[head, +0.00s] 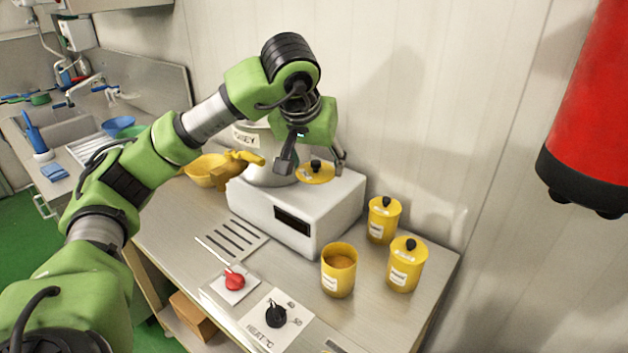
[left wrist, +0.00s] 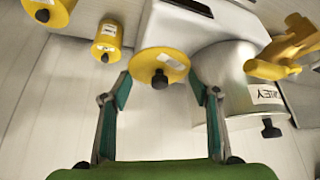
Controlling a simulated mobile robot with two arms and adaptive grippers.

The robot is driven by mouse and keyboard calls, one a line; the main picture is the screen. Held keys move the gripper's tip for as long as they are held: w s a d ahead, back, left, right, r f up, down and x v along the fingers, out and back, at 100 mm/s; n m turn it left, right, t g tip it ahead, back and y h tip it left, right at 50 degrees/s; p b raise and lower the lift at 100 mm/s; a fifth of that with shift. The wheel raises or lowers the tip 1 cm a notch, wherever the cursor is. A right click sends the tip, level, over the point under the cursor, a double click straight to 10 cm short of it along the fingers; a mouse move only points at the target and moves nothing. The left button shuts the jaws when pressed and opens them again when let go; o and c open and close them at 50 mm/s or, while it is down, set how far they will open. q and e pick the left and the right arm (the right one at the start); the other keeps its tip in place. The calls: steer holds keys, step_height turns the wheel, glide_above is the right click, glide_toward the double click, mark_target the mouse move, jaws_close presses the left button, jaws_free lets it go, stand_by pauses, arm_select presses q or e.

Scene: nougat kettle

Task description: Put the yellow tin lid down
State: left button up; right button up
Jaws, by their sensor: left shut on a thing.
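The yellow tin lid (head: 314,176) is a flat disc with a black knob and a small pale label. My left gripper (head: 313,164) is shut on it, with a finger at either side of its rim. In the head view the lid appears in front of the white box's top; I cannot tell the gap below it. In the left wrist view the lid (left wrist: 158,64) sits between the fingertips, knob visible. An open yellow tin (head: 338,281) with brownish content stands on the counter. Two more yellow tins (head: 383,225) (head: 404,275) have lids on. My right gripper is not in view.
A white box (head: 262,212) with a dark display stands on the steel counter (head: 185,225). A metal kettle (left wrist: 228,70) with a yellow tap (left wrist: 285,50) is close beside the gripper.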

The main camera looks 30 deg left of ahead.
mark_target(316, 192)
arm_select(q)
steer(key=w+a+f, duration=0.2)
steer(key=f, duration=0.1)
steer(key=shift+w+a+f+p, duration=0.15)
steer(key=shift+w+a+p, duration=0.1)
steer(key=shift+w+p, duration=0.1)
steer(key=x, duration=0.3)
steer(key=shift+w+a, duration=0.15)
steer(key=shift+a, duration=0.1)
steer(key=f, duration=0.1)
steer(key=f+p, duration=0.2)
steer(key=shift+w+a+f, duration=0.2)
steer(key=shift+w+a, duration=0.1)
steer(key=shift+w, duration=0.05)
steer(key=shift+f, duration=0.2)
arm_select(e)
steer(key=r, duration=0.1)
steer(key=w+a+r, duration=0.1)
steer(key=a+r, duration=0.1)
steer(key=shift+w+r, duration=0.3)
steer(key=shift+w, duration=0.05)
arm_select(q)
steer(key=shift+d, duration=0.1)
steer(key=shift+f, duration=0.2)
steer(key=o, duration=0.9)
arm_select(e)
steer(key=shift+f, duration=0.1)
arm_select(q)
steer(key=shift+r, duration=0.1)
